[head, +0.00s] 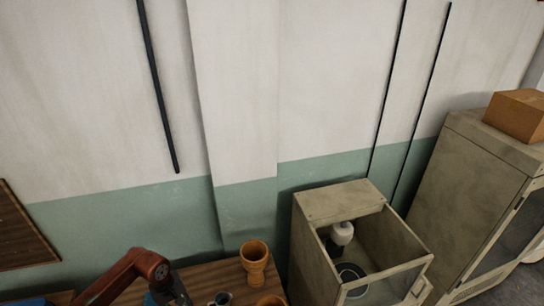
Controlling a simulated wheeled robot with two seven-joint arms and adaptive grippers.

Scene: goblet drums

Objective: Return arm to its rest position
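My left arm (122,277), brown-orange, comes in at the bottom left and bends down at its joint. Dark parts towards its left gripper run down to the bottom edge of the head view; the fingertips are cut off, so its opening cannot be seen. An orange-brown goblet drum (254,266) stands upright on the wooden table (205,276), to the right of this arm and apart from it. A second drum (270,301) is partly cut off by the bottom edge. My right gripper is not in view.
A small bluish cup (222,298) is on the table near the bottom edge. A beige cabinet (318,250) right of the table holds a white object (342,233) and a dark round one (351,272). A taller cabinet (470,190) carries a cardboard box (517,114). A wall stands behind.

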